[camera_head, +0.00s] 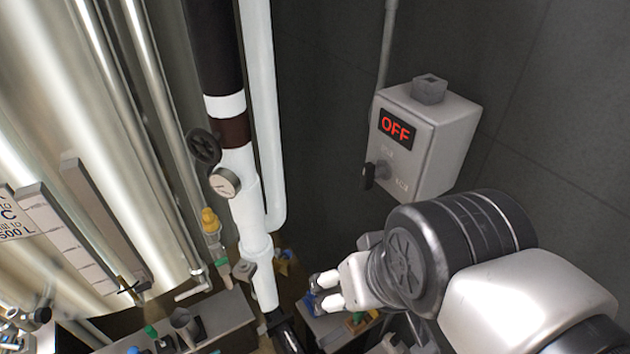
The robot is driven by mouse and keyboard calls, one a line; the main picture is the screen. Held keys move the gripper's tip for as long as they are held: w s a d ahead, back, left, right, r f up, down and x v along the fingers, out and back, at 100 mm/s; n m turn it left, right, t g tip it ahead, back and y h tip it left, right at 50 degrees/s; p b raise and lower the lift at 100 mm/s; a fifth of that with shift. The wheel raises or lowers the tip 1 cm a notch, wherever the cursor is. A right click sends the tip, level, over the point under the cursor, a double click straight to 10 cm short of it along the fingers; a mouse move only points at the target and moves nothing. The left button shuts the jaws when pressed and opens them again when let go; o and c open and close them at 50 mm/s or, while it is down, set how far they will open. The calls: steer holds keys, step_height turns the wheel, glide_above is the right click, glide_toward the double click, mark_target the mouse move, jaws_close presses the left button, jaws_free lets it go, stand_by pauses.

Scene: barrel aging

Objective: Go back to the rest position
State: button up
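My gripper (328,292) is at the lower middle of the head view, at the end of my arm, which comes in from the lower right. Its two white fingertips are apart with a gap between them, and I see nothing held. A small blue item (308,302) shows just beside and behind the fingertips; the fingers partly hide it, and I cannot tell whether they touch it. The gripper is below the control box (437,139) and apart from it.
The grey box shows a red OFF display (397,127) and a dark knob (374,172). A white vertical pipe with a gauge (225,182) stands left of my gripper. A large shiny tank (60,130) fills the left. A grey bench (215,318) with fittings lies below.

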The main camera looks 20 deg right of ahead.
step_height(320, 180, down, 19)
steer(key=b, duration=1.8)
steer(key=shift+s+d+r+n, duration=0.2)
steer(key=shift+s+d+n, duration=0.1)
steer(key=shift+n, duration=0.1)
stand_by(0.7)
